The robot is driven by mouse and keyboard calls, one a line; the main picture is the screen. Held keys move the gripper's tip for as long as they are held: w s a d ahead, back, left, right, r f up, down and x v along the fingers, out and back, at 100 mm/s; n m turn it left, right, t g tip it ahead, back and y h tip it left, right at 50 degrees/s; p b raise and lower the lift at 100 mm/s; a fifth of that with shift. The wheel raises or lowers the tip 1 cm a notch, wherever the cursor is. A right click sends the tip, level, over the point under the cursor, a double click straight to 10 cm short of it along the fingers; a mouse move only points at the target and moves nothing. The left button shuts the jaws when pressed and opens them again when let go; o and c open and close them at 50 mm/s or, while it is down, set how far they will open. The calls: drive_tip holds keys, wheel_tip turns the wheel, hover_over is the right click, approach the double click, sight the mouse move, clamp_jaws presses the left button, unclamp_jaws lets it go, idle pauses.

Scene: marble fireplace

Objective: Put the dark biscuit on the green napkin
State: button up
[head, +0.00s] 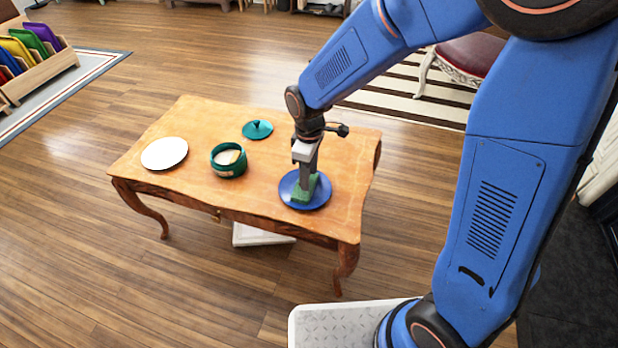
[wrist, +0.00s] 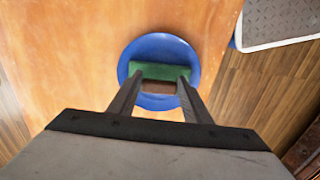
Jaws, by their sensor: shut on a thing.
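The green napkin (wrist: 160,71) lies on a blue plate (wrist: 158,101) near the right end of the table; it also shows in the head view (head: 299,198). My gripper (head: 306,180) reaches down over this plate. In the wrist view its fingers stand on either side of a brown piece, the dark biscuit (wrist: 158,88), and are shut on it. The biscuit is at or just above the napkin's edge; I cannot tell whether they touch. In the head view the fingers hide the biscuit.
On the wooden table (head: 200,125) are a white plate (head: 164,153) at left, a dark green pot (head: 228,168) with something pale inside, and a teal lid (head: 257,130) behind.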

drive_tip(key=shift+f, duration=0.95)
drive_tip(key=shift+f, duration=0.1)
drive_tip(key=o, duration=1)
wheel_tip(320, 180, up, 12)
